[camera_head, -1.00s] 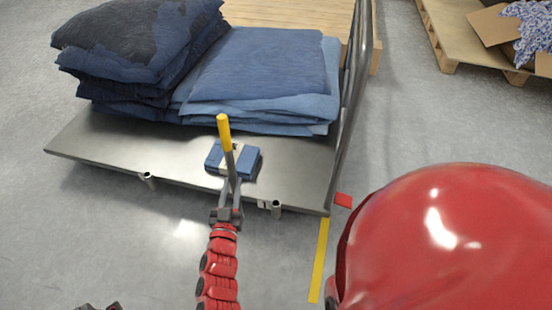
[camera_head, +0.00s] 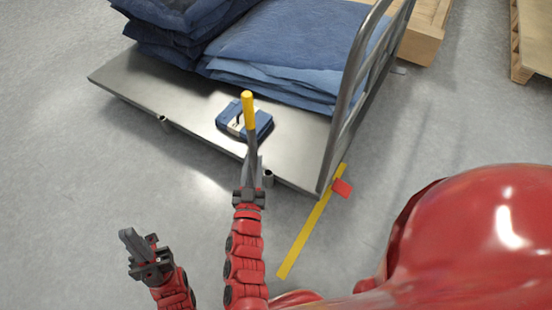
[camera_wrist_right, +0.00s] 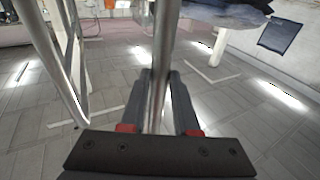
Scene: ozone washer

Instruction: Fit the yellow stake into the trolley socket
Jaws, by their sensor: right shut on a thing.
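The yellow stake (camera_head: 248,112) has a yellow top and a grey shaft. It stands roughly upright in my right gripper (camera_head: 252,168), in front of the trolley's (camera_head: 290,150) near edge. In the right wrist view the metal shaft (camera_wrist_right: 160,50) runs between the fingers of my right gripper (camera_wrist_right: 160,100). A short tubular socket (camera_head: 268,178) on the trolley's near edge is just right of that gripper; another socket (camera_head: 163,121) is further left. The stake's lower end is hidden in the head view. My left gripper (camera_head: 138,246) is empty at lower left, its finger gap unclear.
Folded blue cloth stacks (camera_head: 285,50) fill the back. The trolley's handle (camera_head: 352,80) rises at right. A yellow floor strip (camera_head: 305,240) and red marker (camera_head: 342,188) lie beside it. Floor at left is clear.

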